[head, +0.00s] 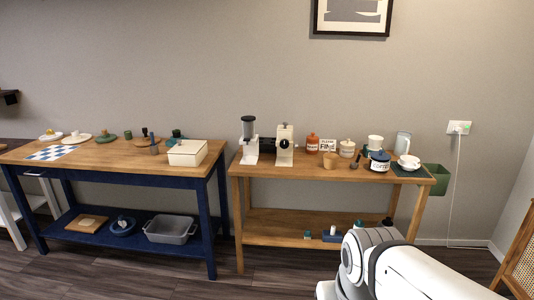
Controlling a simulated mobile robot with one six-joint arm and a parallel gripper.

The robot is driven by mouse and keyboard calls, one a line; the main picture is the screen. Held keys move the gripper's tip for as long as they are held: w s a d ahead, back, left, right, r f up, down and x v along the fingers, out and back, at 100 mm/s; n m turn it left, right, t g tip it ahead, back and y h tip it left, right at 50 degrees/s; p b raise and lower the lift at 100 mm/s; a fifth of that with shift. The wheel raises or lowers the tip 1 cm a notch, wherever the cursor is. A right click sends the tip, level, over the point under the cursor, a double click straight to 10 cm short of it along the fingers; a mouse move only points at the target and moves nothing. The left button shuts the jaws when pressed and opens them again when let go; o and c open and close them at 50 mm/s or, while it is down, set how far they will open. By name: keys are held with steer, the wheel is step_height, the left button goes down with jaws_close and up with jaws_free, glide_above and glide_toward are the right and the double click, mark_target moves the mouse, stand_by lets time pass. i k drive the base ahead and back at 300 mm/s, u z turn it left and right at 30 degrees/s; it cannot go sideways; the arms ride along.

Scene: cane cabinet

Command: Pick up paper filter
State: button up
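I cannot identify a paper filter for certain at this distance. A small tan cup-shaped thing (330,160) stands on the right wooden table (290,171), near its middle; it could be the filter, but it is too small to tell. My white and grey arm fills the lower right of the head view, in front of the right table. My gripper is not in view. No contact between my arm and anything on the table shows.
A blue-framed table (110,168) stands at left with a cream box (187,153). Dark floor (170,285) in front is clear.

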mark_target(331, 162)
steer(key=z, duration=0.15)
steer(key=i, duration=3.2)
steer(key=z, duration=0.2)
